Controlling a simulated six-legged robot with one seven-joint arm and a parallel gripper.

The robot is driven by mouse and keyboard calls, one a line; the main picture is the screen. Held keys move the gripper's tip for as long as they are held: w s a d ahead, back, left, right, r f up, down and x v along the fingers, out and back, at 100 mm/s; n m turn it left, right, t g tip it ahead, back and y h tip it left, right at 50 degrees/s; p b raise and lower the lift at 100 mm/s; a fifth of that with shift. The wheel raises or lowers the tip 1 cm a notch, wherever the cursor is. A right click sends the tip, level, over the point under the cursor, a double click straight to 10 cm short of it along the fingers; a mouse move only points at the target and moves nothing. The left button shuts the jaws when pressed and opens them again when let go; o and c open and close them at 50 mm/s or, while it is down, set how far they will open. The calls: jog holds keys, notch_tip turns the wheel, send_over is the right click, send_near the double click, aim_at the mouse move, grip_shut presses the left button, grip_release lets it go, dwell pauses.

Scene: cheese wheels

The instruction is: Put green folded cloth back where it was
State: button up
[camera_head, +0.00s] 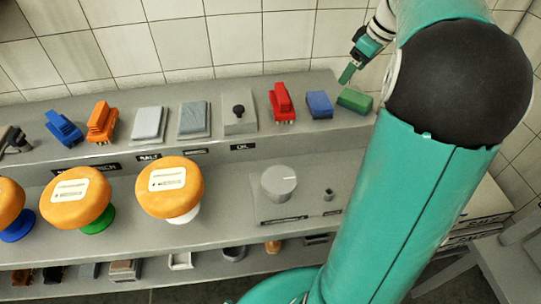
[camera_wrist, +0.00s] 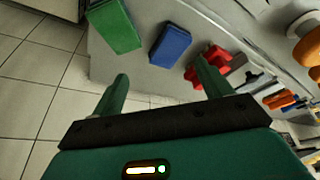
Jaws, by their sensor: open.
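The green folded cloth (camera_head: 355,100) lies flat at the right end of the upper ledge, just right of a blue folded cloth (camera_head: 319,104). In the wrist view the green cloth (camera_wrist: 115,25) is at the upper left and the blue cloth (camera_wrist: 170,43) is right of it. My gripper (camera_head: 347,73) is above the ledge near the green cloth and looks apart from it. In the wrist view its fingers (camera_wrist: 162,70) are spread with nothing between them. The head view shows the gripper small and partly edge-on.
A red clamp-like tool (camera_head: 282,103) stands left of the blue cloth on the upper ledge (camera_head: 350,138). Grey pads, a black-knobbed block (camera_head: 239,115) and orange and blue tools sit further left. Orange cheese wheels (camera_head: 170,187) stand on the lower shelf. A tiled wall is behind.

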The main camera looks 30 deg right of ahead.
jog(key=s+a+m+t+h, duration=0.15)
jog(key=s+a, duration=0.25)
jog(key=a, duration=0.9)
jog(key=s+a+m+g, duration=0.15)
jog(key=s+a, duration=0.35)
jog(key=a, duration=0.9)
jog(key=s+a+f+m+t, duration=0.1)
jog(key=s+a+f+t, duration=0.1)
jog(key=s+a, duration=0.4)
jog(key=shift+s+a+f+m, duration=0.25)
jog(key=shift+s+f+m, duration=0.05)
jog(key=shift+f, duration=0.6)
